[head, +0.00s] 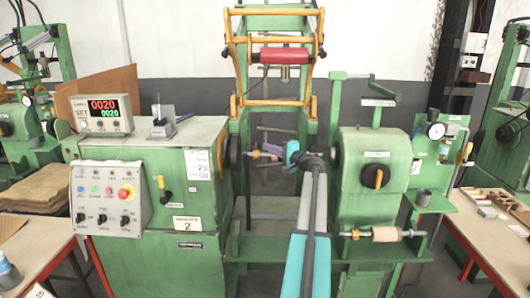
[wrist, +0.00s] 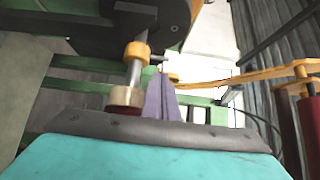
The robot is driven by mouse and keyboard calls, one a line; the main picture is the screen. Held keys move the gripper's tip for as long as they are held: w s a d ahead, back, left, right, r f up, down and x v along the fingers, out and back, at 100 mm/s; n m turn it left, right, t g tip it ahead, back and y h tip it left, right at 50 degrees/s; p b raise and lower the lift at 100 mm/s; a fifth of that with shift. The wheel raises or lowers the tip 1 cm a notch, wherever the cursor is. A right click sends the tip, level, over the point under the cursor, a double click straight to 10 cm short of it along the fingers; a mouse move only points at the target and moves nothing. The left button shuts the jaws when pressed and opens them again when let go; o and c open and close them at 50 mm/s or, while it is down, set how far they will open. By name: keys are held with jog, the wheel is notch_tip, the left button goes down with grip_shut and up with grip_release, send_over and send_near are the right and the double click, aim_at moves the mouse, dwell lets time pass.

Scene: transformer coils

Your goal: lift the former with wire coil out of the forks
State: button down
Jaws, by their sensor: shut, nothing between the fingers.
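A beige cylinder (head: 387,234) lies level on a shaft with an orange collar, low on the front of the right-hand green housing. It looks like the former with wire coil in its forks; the forks and the wire are too small to make out. My gripper (head: 272,148) is in the gap between the two green housings, above and left of the cylinder and well apart from it. In the wrist view its purple fingers (wrist: 162,98) are together, with nothing between them. The cylinder does not show in the wrist view.
A spindle with orange and beige collars (head: 255,154) sticks out of the left housing close to my fingers; it also shows in the wrist view (wrist: 133,75). A red roller (head: 280,55) hangs on an orange frame above. A table (head: 482,236) stands at the right.

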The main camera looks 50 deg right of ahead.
jog(key=s+a+b, duration=0.1)
jog(key=s+b, duration=0.1)
jog(key=s, duration=0.8)
jog(key=shift+a, duration=0.2)
